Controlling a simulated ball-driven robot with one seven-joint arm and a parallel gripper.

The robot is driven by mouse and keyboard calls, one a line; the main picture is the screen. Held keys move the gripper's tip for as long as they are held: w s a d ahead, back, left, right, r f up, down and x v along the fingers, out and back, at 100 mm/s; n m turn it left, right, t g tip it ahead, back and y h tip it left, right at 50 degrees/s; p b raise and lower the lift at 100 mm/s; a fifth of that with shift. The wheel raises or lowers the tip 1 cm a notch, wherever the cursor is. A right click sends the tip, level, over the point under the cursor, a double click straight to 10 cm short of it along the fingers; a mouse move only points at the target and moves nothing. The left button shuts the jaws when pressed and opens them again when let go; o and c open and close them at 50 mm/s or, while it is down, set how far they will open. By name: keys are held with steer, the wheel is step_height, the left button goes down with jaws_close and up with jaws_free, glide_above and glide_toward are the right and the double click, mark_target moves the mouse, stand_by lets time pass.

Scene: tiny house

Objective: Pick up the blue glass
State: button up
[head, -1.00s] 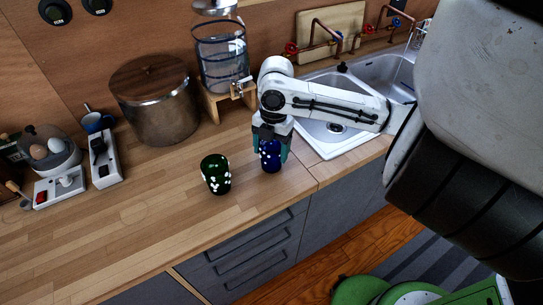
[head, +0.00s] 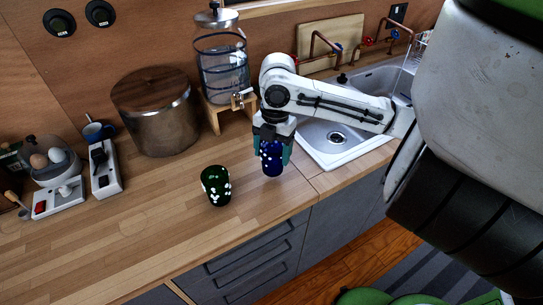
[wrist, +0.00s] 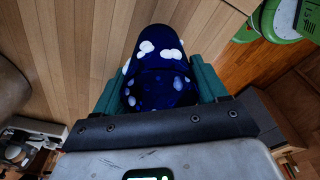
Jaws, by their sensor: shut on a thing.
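The blue glass (head: 271,160) is dark blue with white spots and is above the wooden counter, left of the sink. My gripper (head: 272,156) comes down over it from above, with its teal fingers closed on its two sides. The glass looks upright and slightly clear of the counter, though the gap is small. In the wrist view the blue glass (wrist: 158,70) sits between both fingers of my gripper (wrist: 160,88). A dark green glass (head: 216,186) with white spots stands on the counter to its left, apart from it.
Behind stand a drink dispenser (head: 222,65) on a wooden stand and a large metal pot (head: 156,115) with a wooden lid. The sink (head: 335,150) is to the right. The counter (head: 120,235) is clear at front left.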

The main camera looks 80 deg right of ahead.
steer(key=s+a+r+p, duration=0.2)
steer(key=s+r+p, duration=0.1)
steer(key=s+r, duration=0.6)
steer(key=s, duration=0.4)
steer(key=shift+r, duration=0.25)
steer(key=shift+s+a+p, duration=0.15)
steer(key=shift+s+p, duration=0.05)
steer(key=shift+p, duration=0.55)
